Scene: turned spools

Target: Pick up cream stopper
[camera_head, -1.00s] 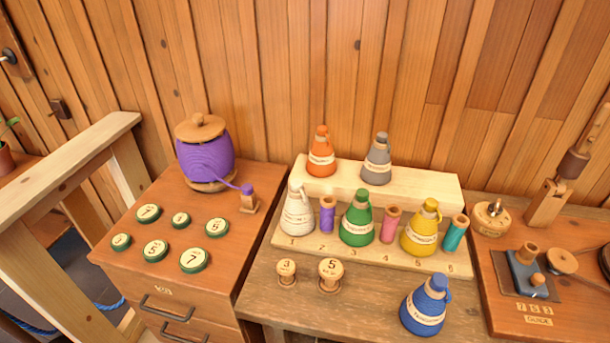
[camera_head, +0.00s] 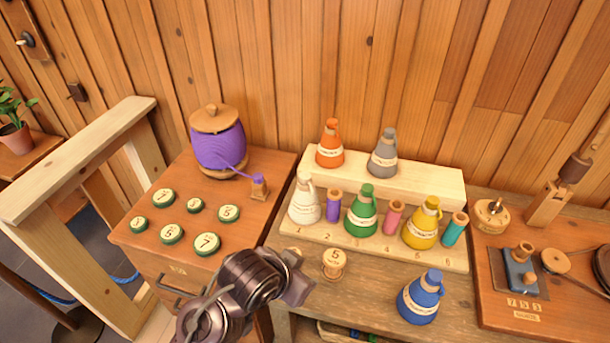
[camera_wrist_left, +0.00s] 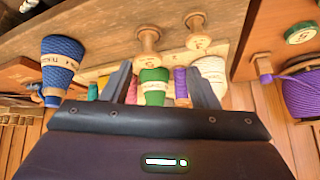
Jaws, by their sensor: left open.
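The cream cone-shaped piece (camera_head: 304,203), with a narrow rounded top and a paper label, stands upright at slot 1 of the pale wooden rack (camera_head: 370,252). In the left wrist view the cream piece (camera_wrist_left: 211,72) is beyond the fingers, to the right, partly hidden by a finger. My left gripper (camera_head: 297,290) is in front of the rack, apart from the cream piece. In the left wrist view its two fingers (camera_wrist_left: 160,88) are spread and empty. My right gripper is not in view.
Purple (camera_head: 333,205), green (camera_head: 361,214), pink, yellow (camera_head: 420,226) and teal pieces fill the rack. A small wooden spool marked 5 (camera_head: 333,264) stands near my gripper; another is mostly hidden behind it. A blue cone (camera_head: 420,300) stands front right.

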